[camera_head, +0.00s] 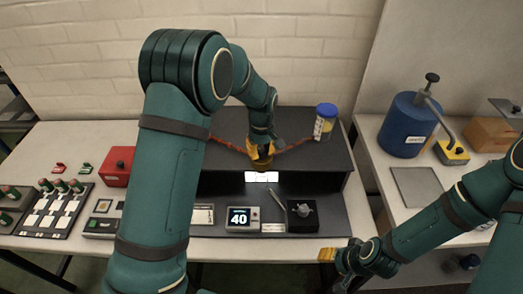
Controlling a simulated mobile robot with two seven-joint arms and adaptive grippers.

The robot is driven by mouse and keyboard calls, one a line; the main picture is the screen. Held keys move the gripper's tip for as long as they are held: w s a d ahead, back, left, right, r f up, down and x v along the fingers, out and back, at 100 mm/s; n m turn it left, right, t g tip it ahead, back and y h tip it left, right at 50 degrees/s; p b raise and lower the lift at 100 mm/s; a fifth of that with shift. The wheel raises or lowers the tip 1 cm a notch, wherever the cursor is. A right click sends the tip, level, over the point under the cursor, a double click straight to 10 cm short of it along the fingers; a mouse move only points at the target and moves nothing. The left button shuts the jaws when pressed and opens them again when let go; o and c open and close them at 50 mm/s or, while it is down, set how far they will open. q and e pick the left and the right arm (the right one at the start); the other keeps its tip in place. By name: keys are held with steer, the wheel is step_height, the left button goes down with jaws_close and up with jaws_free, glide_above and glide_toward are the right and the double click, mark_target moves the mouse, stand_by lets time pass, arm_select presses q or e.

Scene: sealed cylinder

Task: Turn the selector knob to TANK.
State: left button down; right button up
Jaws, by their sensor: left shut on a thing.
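The selector knob (303,208) is a grey knob on a small black box on the bench, right of a display reading 40. Its labels are too small to read. My left gripper (262,158) is up behind the knob, at the front of the dark raised shelf.
The display unit (243,218) stands left of the knob, with a pen-like stick (276,198) between. A blue-capped jar (325,121) stands on the dark shelf (310,160). A blue tank (408,125) stands on the right bench. My left arm hides part of the left bench.

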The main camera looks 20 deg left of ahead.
arm_select(q)
steer(key=m, duration=0.6)
steer(key=shift+b, duration=0.3)
steer(key=m, duration=0.5)
steer(key=shift+m, duration=0.3)
steer(key=c, duration=0.7)
jaws_free()
steer(key=shift+w, duration=0.1)
steer(key=shift+r, duration=0.1)
